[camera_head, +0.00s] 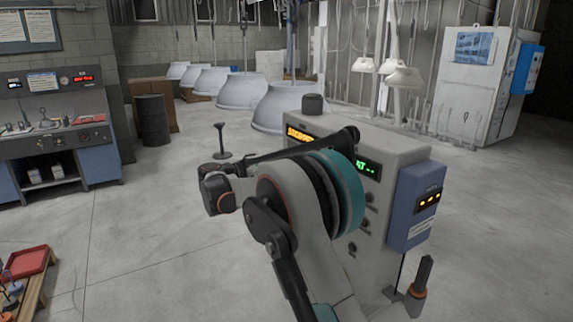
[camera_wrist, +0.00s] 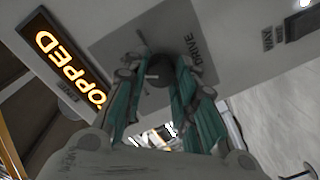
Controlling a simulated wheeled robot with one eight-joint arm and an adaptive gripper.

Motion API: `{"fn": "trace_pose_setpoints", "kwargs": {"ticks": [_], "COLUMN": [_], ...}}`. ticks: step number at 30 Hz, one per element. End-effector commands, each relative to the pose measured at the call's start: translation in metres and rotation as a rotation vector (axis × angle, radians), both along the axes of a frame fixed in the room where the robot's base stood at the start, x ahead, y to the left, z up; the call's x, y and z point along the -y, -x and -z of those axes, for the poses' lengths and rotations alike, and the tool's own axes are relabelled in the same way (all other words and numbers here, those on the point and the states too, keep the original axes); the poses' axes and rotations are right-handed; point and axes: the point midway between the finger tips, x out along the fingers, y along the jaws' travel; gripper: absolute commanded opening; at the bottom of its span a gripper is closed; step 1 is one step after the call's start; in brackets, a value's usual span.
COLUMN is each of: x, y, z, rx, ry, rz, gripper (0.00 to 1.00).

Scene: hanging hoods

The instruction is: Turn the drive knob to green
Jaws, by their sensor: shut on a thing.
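The drive knob (camera_wrist: 159,75) is dark and round, on a grey plate lettered DRIVE (camera_wrist: 193,45) in the wrist view. My gripper (camera_wrist: 158,68) is shut on it, one teal-and-grey finger on each side. The fingers hide part of the knob and plate, so I cannot tell where the knob points, and I see no green mark. An amber display (camera_wrist: 68,60) beside the plate shows letters ending in OPPED. In the head view the grey control cabinet (camera_head: 400,150) stands ahead, and my arm hides the knob and gripper.
The cabinet also carries a green-lit display (camera_head: 369,168), small knobs (camera_head: 368,222) and a blue side box (camera_head: 415,210). A dark post (camera_head: 422,275) stands at its right foot. Large pale hoods (camera_head: 290,105) hang behind.

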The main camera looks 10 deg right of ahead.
Motion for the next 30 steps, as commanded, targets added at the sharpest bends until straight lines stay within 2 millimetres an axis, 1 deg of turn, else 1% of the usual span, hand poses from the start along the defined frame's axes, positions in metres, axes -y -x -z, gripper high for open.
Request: {"fn": "trace_pose_setpoints", "kwargs": {"ticks": [11,12,14,25,28,30], "x": [0.000,0.000,0.000,-0.002,-0.009,-0.019], "y": [0.000,0.000,0.000,0.001,0.003,0.006], "z": [0.001,0.001,0.001,0.000,0.000,0.000], "rx": [0.003,0.002,0.002,0.003,0.003,0.003], "ry": [-0.003,-0.003,-0.003,-0.002,-0.002,-0.002], "rz": [0.001,0.001,0.001,-0.001,-0.001,-0.002], "gripper": [0.02,0.33,0.46,0.47,0.47,0.47]}}
